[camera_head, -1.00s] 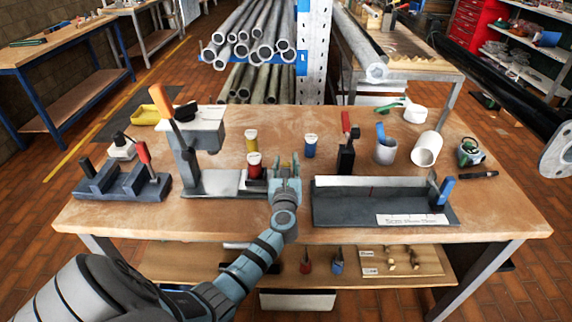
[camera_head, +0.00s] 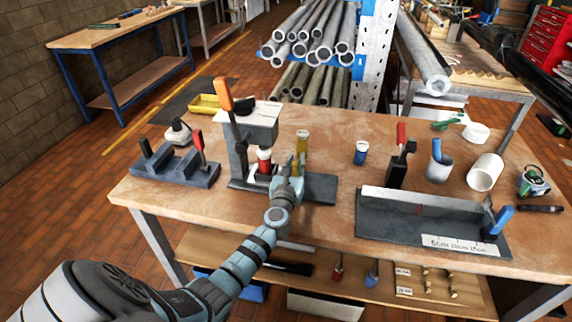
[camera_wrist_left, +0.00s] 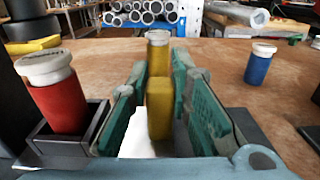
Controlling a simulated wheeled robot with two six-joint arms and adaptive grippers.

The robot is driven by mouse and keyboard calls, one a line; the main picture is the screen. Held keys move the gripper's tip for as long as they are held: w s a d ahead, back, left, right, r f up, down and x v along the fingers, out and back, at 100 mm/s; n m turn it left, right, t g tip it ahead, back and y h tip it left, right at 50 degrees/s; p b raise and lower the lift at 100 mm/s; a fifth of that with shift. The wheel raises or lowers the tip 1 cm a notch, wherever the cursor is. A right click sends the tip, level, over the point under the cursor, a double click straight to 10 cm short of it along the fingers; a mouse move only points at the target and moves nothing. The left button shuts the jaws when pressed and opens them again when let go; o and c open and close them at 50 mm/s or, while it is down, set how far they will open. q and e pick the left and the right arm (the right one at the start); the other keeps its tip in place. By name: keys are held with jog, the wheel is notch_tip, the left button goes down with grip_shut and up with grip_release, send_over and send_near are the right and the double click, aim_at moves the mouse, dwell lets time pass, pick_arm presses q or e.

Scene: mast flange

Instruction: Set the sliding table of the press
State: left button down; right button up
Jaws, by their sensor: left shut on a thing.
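The press (camera_head: 250,128) stands at the left of the bench, with a grey head and an orange-handled lever (camera_head: 225,95). Its sliding table carries a dark square holder (camera_wrist_left: 66,140), where a red cylinder with a white cap (camera_head: 264,160) stands upright. In the head view this cylinder is beneath the press head. My left gripper (camera_head: 288,170) is just right of it. In the left wrist view its fingers are shut on a yellow handle (camera_wrist_left: 159,108). How the handle joins the table is hidden. My right gripper is not in view.
A yellow bottle (camera_head: 303,142) stands just behind my left gripper, and a blue bottle (camera_head: 361,152) further right. A grey fixture with a blue handle (camera_head: 430,222) lies at the right front. A dark block with a red lever (camera_head: 175,162) is left of the press.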

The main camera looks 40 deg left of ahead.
pick_arm(q)
jog(key=shift+a, duration=0.1)
jog(key=c, duration=1.4)
grip_release()
jog(key=shift+s+a, duration=0.15)
jog(key=shift+a, duration=0.05)
jog(key=shift+c, duration=0.2)
jog(key=shift+d, duration=0.1)
jog(key=shift+s+d, duration=0.1)
jog(key=v, duration=1.2)
